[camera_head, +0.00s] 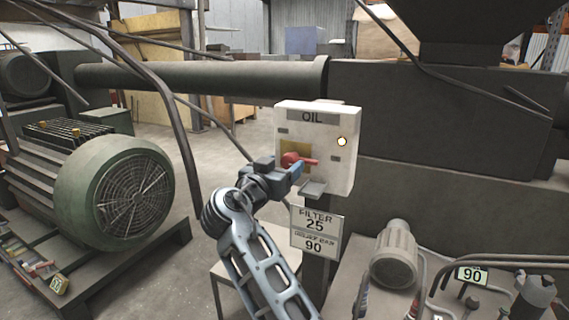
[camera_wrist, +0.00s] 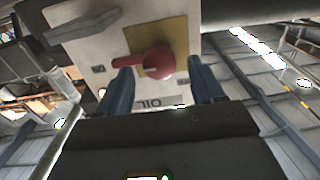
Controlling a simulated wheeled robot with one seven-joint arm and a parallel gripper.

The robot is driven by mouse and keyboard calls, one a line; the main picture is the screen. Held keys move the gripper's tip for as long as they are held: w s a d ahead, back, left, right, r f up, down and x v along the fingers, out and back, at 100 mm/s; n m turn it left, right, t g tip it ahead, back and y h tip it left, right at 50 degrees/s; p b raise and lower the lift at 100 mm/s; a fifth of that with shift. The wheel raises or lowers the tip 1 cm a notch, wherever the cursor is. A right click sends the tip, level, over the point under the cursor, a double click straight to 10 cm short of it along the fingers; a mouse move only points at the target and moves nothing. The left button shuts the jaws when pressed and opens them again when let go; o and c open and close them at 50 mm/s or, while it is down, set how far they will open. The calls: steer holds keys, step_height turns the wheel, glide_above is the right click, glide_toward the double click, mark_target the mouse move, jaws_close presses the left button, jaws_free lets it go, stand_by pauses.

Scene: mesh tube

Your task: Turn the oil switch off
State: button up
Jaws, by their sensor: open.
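The oil switch box (camera_head: 343,170) is a pale box labelled OIL on a post. Its red rotary knob (camera_head: 291,159) sits on a yellow plate, with its handle lying about level and pointing right in the head view. The wrist view shows the box upside down, with the red knob (camera_wrist: 158,62) and its handle pointing left. My gripper (camera_head: 292,172) is open in front of the box. In the wrist view its blue fingers (camera_wrist: 161,88) stand on either side of the knob's round body. Whether they touch it cannot be told.
A lit round lamp (camera_head: 341,141) is on the box's right side. A small ledge (camera_head: 313,187) juts below the knob, with a FILTER 25 sign (camera_head: 316,222) under it. A large green motor (camera_head: 115,190) stands left, and dark machinery (camera_head: 450,120) fills the right.

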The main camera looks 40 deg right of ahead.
steer(key=shift+w+d, duration=0.25)
steer(key=shift+d, duration=0.4)
steer(key=c, duration=1.1)
